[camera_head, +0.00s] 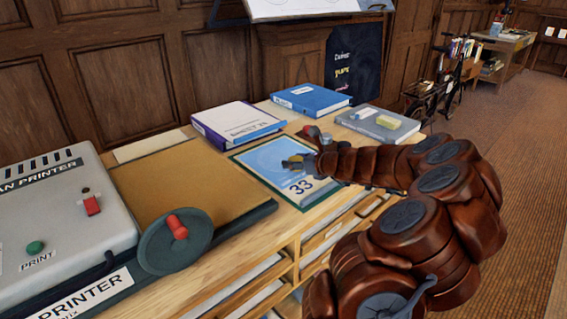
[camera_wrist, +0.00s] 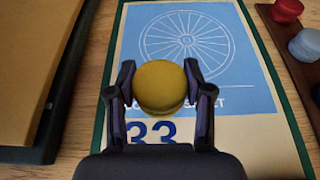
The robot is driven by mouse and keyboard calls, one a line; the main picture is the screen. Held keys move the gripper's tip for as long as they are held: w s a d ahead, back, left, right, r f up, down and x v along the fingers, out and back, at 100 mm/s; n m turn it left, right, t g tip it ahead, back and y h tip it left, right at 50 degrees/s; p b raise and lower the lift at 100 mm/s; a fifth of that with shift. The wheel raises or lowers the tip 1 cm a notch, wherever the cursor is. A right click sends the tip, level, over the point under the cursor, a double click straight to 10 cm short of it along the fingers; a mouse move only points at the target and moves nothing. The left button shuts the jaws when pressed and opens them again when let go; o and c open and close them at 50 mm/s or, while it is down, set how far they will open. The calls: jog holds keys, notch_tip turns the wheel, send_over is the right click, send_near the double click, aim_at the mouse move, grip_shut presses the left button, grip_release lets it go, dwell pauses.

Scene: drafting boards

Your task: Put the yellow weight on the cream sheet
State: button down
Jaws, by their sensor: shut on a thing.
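The yellow weight (camera_wrist: 160,87) is a round disc-like piece held between the two fingers of my gripper (camera_wrist: 160,95). In the head view my gripper (camera_head: 294,163) is over a sheet (camera_head: 268,155) with a blue wheel picture, cream margins and a large "33". The sheet also shows in the wrist view (camera_wrist: 253,135), lying on a dark green-edged board. The weight appears over the lower middle of the blue picture and hides part of the print. I cannot tell whether it touches the sheet.
A dark rack with a red weight (camera_wrist: 287,10) and a pale weight (camera_wrist: 305,45) is to the right. A tan board (camera_head: 185,185) and a plan printer (camera_head: 60,215) are to the left. Binders (camera_head: 235,124) and a grey book (camera_head: 365,124) stand behind.

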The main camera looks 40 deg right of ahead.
jog(key=w, duration=0.2)
jog(key=w+d, duration=0.1)
jog(key=w, duration=0.1)
jog(key=w+d, duration=0.1)
jog(key=w, duration=0.1)
jog(key=shift+w+f, duration=0.3)
jog(key=shift+w, duration=0.05)
jog(key=shift+f+b, duration=0.6)
jog(key=shift+f, duration=1.25)
jog(key=shift+a, duration=0.1)
jog(key=shift+c, duration=2.3)
grip_release()
jog(key=shift+r, duration=0.1)
jog(key=p+v, duration=0.1)
jog(key=v, duration=0.9)
jog(key=shift+r, duration=0.15)
jog(key=shift+v, duration=0.95)
